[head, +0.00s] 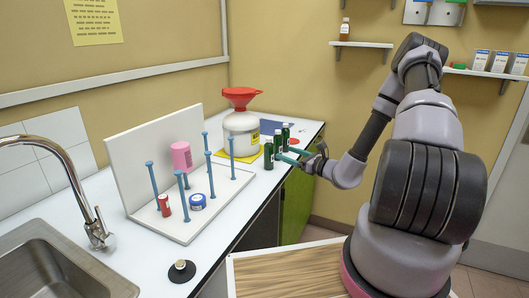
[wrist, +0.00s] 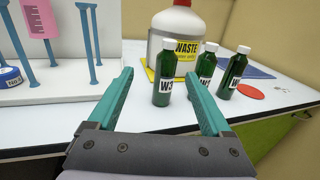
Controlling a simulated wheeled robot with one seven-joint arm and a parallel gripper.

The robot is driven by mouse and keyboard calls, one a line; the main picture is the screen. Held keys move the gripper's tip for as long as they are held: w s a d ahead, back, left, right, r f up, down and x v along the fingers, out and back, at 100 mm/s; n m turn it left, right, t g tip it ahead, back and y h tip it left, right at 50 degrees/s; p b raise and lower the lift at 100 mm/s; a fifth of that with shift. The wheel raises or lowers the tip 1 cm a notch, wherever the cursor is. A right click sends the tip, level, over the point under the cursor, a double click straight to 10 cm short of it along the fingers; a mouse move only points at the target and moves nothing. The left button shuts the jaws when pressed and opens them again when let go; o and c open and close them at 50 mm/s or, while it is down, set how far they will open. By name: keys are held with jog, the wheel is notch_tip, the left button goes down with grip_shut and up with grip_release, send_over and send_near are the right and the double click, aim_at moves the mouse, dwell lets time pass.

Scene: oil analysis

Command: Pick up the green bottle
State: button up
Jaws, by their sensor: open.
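Three green bottles with white caps stand upright on the white counter near its front edge. The nearest green bottle (wrist: 163,75), labelled W3, shows between the teal fingers of my gripper (wrist: 157,75) in the wrist view, a little beyond or between the tips; I cannot tell exactly. A second green bottle (wrist: 205,68) stands just right of the right fingertip, its lower part partly hidden. A third green bottle (wrist: 233,75) stands further right. In the head view the bottles (head: 268,156) cluster at my gripper (head: 284,154), which is open and empty.
A white waste container (head: 241,133) with a red funnel (head: 241,96) stands behind the bottles on a yellow mat (wrist: 150,71). A white rack (head: 160,150) with blue pegs is to the left. A red disc (wrist: 250,91) and a blue sheet (wrist: 258,72) lie right. The sink (head: 60,270) is at front left.

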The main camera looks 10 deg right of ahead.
aim_at(269, 145)
jog(key=shift+m, duration=0.3)
jog(key=w, duration=0.1)
jog(key=w+a, duration=0.1)
jog(key=w, duration=0.1)
jog(key=w+a+f, duration=0.1)
jog(key=shift+w+a, duration=0.2)
jog(key=shift+w, duration=0.2)
jog(key=shift+t+h, duration=0.3)
jog(key=shift+x, duration=3)
jog(key=shift+r, duration=0.2)
grip_shut()
jog(key=shift+r, duration=0.1)
